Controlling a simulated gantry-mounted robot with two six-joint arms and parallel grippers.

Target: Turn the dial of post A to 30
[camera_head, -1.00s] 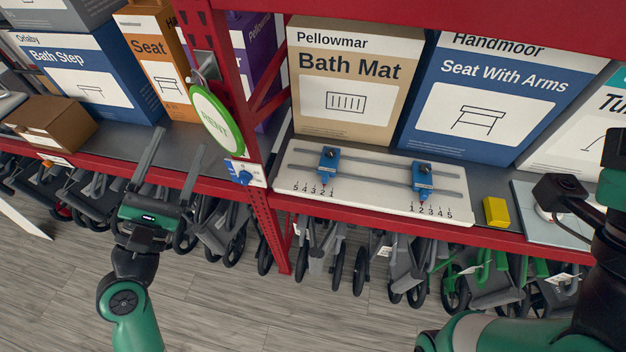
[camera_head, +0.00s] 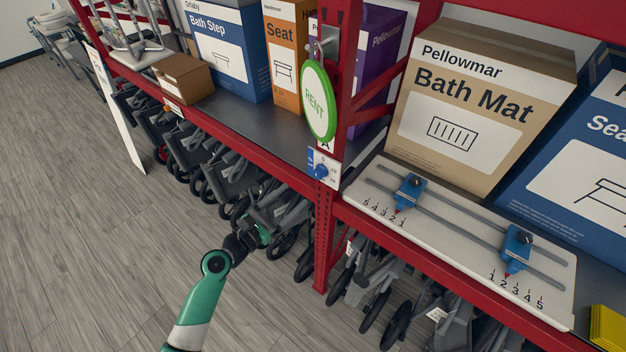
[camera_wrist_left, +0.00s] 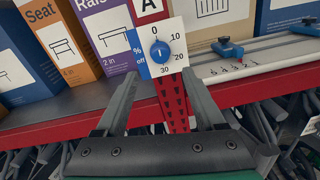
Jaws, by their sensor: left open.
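The dial (camera_head: 321,171) of post A is a small blue knob on a white plate fixed to the red upright. The A sign (camera_wrist_left: 150,6) is above the plate. My left gripper (camera_wrist_left: 159,76) is open and empty, its fingers spread below and either side of the dial, apart from it. My right gripper is out of view.
A round green RENT sign (camera_head: 318,101) hangs just above the dial. A white board with blue sliders (camera_head: 407,190) lies on the shelf to the right. Open floor (camera_head: 90,240) lies at the left.

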